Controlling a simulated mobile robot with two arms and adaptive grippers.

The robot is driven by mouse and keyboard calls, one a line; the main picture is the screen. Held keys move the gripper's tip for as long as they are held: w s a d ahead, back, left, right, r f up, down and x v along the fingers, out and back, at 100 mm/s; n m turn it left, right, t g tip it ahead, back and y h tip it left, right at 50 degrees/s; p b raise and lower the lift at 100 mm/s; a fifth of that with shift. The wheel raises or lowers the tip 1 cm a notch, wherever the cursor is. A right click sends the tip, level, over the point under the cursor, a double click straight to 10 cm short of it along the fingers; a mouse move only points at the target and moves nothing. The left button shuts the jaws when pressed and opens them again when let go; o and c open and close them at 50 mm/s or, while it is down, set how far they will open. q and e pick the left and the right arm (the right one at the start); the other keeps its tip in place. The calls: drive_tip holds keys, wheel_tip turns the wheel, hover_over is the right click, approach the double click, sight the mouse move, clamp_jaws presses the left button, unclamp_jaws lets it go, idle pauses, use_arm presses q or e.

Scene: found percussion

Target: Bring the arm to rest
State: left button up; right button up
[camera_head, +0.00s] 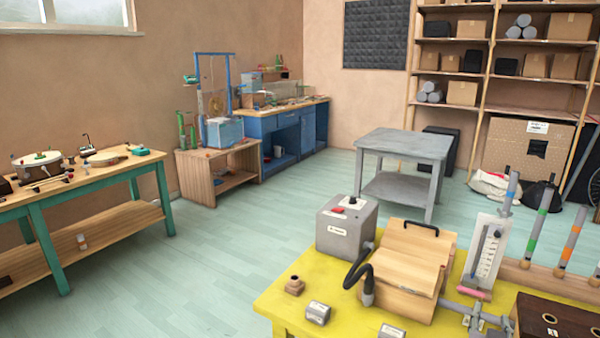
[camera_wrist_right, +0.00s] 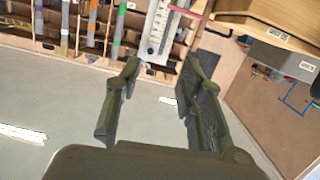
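My right gripper (camera_wrist_right: 160,72) is open in the right wrist view, its two dark fingers well apart with nothing between them. A grey jointed piece that looks like this gripper (camera_head: 464,312) shows at the front of the yellow table (camera_head: 275,300) in the head view, between the wooden box and the dark box. Beyond the fingers, the wrist view shows the white gauge board (camera_wrist_right: 157,30) and banded tubes upside down. The rest of my right arm is mostly out of the head view. My left gripper is not in view.
The yellow table holds a grey switch box (camera_head: 345,228), a hinged wooden box (camera_head: 408,262), a gauge board (camera_head: 485,252), upright tubes (camera_head: 541,222) and a dark wooden box (camera_head: 555,320). A grey table (camera_head: 405,142) stands behind. Open floor (camera_head: 230,245) lies left.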

drive_tip(key=s+a+f+n+g+y, duration=0.3)
drive_tip(key=s+a+f+g+y, duration=0.15)
drive_tip(key=s+a+f, duration=0.7)
drive_tip(key=s+a+f+n+g+y, duration=0.2)
drive_tip(key=s+a+f+g, duration=0.15)
drive_tip(key=s, duration=0.65)
drive_tip(key=s+a+f+n+g+y, duration=0.25)
drive_tip(key=s+a, duration=0.25)
drive_tip(key=s, duration=0.5)
wheel_tip(320, 180, down, 24)
drive_tip(key=g, duration=0.1)
drive_tip(key=s+d+f+g, duration=0.1)
drive_tip(key=s+d+f, duration=0.2)
drive_tip(key=s+f, duration=1.4)
drive_tip(key=shift+s+f+n, duration=0.15)
drive_tip(key=shift+f+n, duration=0.15)
drive_tip(key=shift+n, duration=0.05)
drive_tip(key=shift+g, duration=0.25)
